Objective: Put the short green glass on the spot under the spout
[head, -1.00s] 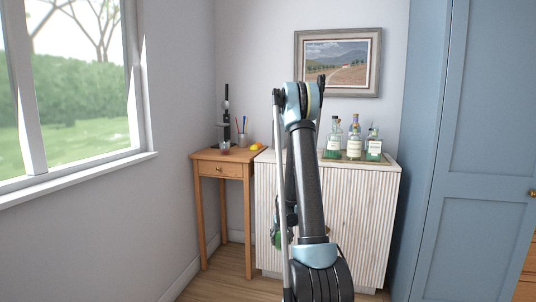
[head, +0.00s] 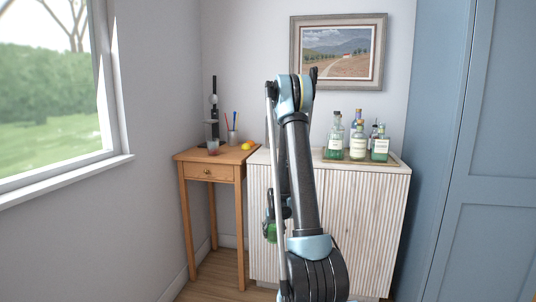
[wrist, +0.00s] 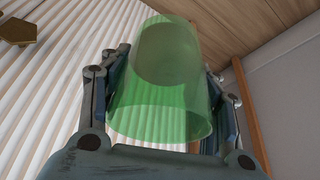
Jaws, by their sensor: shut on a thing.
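My gripper (wrist: 165,82) is shut on the short green glass (wrist: 160,115), with a finger on either side of it in the wrist view. In the head view the green glass (head: 271,232) hangs low in front of the ribbed cabinet, partly hidden by my arm. A tall black upright device (head: 214,105) stands at the back of the small wooden table (head: 196,156). Its spout and the spot under it are too small to make out. A small pinkish glass (head: 213,147) stands at or just in front of its foot.
A pencil cup (head: 232,138) and yellow-orange fruit (head: 248,145) are on the wooden table. The ribbed cabinet (head: 355,225) stands to its right, with a tray (head: 391,160) of several bottles (head: 357,140) on top. The window wall is at left. Floor is open before the table.

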